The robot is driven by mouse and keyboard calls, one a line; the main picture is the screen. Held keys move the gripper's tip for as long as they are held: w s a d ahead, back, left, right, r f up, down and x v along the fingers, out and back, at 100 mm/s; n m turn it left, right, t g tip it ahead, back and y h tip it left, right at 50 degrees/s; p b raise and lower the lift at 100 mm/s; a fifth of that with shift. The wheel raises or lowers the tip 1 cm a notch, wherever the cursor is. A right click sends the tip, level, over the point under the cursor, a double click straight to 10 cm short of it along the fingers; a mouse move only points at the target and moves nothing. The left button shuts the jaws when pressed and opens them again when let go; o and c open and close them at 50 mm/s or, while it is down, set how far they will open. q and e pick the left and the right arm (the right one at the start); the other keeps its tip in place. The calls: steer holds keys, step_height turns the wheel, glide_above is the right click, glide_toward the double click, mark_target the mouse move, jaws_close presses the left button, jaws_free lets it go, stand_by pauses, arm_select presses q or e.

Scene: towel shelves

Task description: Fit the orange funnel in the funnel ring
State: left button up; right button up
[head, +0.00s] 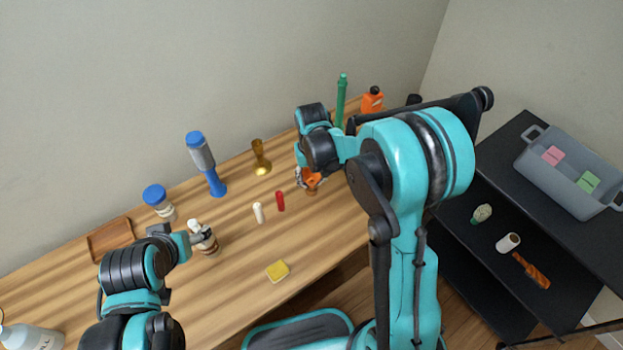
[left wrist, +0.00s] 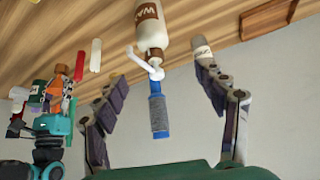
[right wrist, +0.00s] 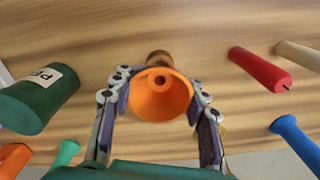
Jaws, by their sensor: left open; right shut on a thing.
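The orange funnel (right wrist: 160,98) is between the fingers of my right gripper (right wrist: 160,80), which is shut on it; its wide mouth faces the right wrist camera. In the head view the funnel (head: 313,180) shows as a small orange patch at my right gripper (head: 309,177), low over the table. A brown wooden piece (right wrist: 159,58), possibly the funnel ring, lies just beyond the funnel and is mostly hidden by it. I cannot tell whether the two touch. My left gripper (left wrist: 158,75) is open and empty, near a white and brown bottle (left wrist: 150,25).
A red cylinder (head: 280,201), a white cylinder (head: 258,212) and a yellow sponge (head: 277,271) are on the wooden table. A blue and grey bottle (head: 205,165) and an amber hourglass-shaped object (head: 260,157) stand behind. A dark green container (right wrist: 38,102) is beside the right gripper.

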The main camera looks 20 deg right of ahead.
mark_target(311, 175)
steer(key=shift+f+b, duration=0.7)
steer(key=shift+f, duration=0.2)
steer(key=o, duration=1.3)
steer(key=shift+r, duration=0.1)
step_height(311, 175, up, 12)
